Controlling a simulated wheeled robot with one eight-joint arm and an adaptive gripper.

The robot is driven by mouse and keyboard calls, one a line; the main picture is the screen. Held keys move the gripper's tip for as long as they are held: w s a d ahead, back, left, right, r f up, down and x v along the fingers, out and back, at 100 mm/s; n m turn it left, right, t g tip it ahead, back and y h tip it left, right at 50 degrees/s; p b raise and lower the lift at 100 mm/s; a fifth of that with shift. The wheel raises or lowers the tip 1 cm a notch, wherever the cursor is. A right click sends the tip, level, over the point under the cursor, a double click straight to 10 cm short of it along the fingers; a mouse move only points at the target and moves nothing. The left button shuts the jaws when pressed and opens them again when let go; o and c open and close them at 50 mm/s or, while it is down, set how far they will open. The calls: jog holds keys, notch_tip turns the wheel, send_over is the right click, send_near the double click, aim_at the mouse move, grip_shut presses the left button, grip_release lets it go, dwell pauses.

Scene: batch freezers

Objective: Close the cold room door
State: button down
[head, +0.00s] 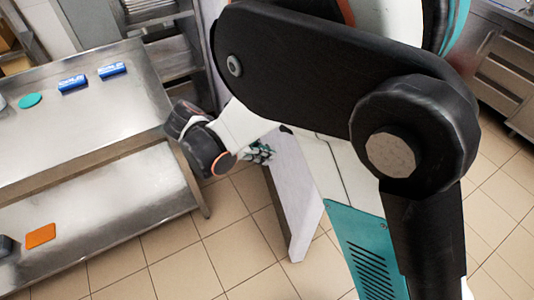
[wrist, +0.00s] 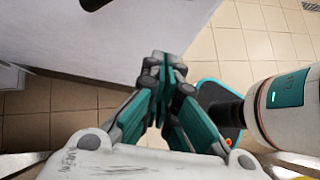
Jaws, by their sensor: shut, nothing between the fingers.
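The cold room door looks to be the pale grey-white panel (head: 293,200) standing out over the tiled floor in the middle of the head view, partly hidden behind my arm. In the wrist view the panel (wrist: 110,42) fills the upper left, with a dark piece, perhaps a handle, (wrist: 95,4) at the top edge. My gripper (head: 262,152) is beside the panel's upper left part in the head view. In the wrist view my gripper (wrist: 168,66) is shut and empty, its fingertips over the panel's lower right edge. I cannot tell whether they touch it.
A steel table (head: 75,130) with a lower shelf (head: 100,215) stands at the left, holding blue items (head: 72,83), a green disc (head: 30,100) and an orange block (head: 40,236). Steel drawers (head: 505,70) stand at the upper right. Tiled floor (head: 190,262) is clear around the panel.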

jog(key=d+r+b+x, duration=0.1)
jog(key=r+b+x, duration=0.1)
jog(key=x, duration=0.8)
jog(key=shift+w+d+f+b, duration=0.3)
jog(key=shift+w+d+b, duration=0.1)
jog(key=shift+d, duration=0.25)
